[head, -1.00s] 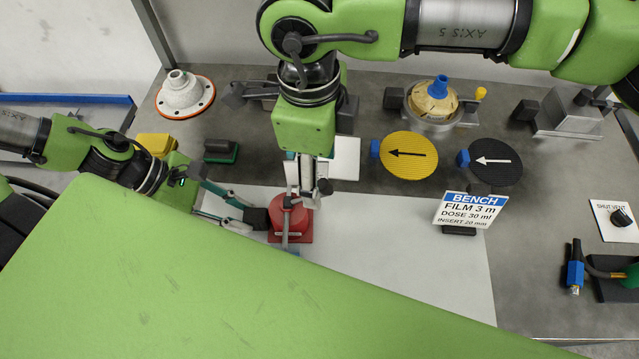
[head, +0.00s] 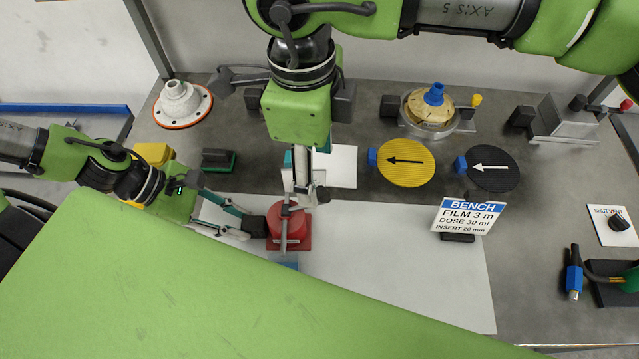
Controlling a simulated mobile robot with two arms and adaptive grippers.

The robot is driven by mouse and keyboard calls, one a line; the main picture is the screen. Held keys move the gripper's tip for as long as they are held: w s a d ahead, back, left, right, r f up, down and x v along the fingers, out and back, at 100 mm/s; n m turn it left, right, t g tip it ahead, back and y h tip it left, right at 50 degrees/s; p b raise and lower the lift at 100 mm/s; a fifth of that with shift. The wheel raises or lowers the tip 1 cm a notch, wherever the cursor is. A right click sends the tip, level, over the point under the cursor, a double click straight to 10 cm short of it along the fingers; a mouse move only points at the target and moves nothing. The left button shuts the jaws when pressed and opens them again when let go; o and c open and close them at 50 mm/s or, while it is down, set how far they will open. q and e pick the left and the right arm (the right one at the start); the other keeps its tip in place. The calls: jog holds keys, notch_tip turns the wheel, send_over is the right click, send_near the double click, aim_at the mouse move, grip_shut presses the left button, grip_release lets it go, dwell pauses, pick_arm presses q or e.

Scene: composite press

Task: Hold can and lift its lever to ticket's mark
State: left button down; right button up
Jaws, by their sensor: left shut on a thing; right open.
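The red can (head: 273,228) stands on the white sheet in the middle of the bench, on a red square base. My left gripper (head: 255,225) comes in from the left and is shut on the can's side. A grey lever (head: 285,222) runs over the can's top. My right gripper (head: 305,195) hangs from above just behind the can, open; its fingertips and any contact with the lever are hard to make out. The ticket (head: 468,216) stands to the right and reads BENCH, FILM 3 m, DOSE 30 ml, INSERT 20 mm.
A yellow disc (head: 407,172) and a black disc (head: 494,178) with arrows lie behind the ticket. A tan-topped fixture (head: 430,110) and a white flanged cone (head: 181,102) stand at the back. My green arm link covers the front left. The sheet (head: 390,265) is clear right of the can.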

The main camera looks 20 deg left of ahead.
pick_arm(q)
jog(key=c, duration=1.7)
grip_release()
jog(key=shift+v, duration=1.15)
jog(key=v, duration=0.9)
jog(key=shift+a+r, duration=0.2)
jog(key=shift+r, duration=0.15)
jog(key=shift+s, duration=0.1)
